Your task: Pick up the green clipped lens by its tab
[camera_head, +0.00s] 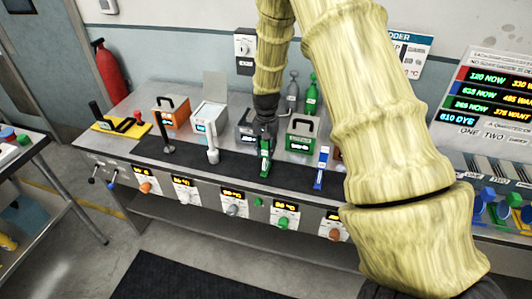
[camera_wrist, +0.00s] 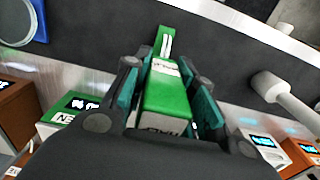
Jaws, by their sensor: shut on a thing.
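The green clipped lens (camera_head: 265,160) stands near the front of the bench's dark mat in the head view. In the wrist view the lens (camera_wrist: 165,98) lies between the two fingers, with a pale label band across it and a slim green end with a white mark pointing away. My gripper (camera_head: 264,132) reaches down over it from behind and is shut on its upper part; the gripper also shows in the wrist view (camera_wrist: 166,82). The pads hide the sides of the held part. I cannot tell whether its lower end touches the mat.
A blue upright piece (camera_head: 321,168) stands to the right and a white one (camera_head: 212,145) to the left. Behind are a green box (camera_head: 300,142) with a handle, a white box (camera_head: 209,115) and an orange box (camera_head: 172,112). Dark mat (camera_head: 238,169) is bare between pieces.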

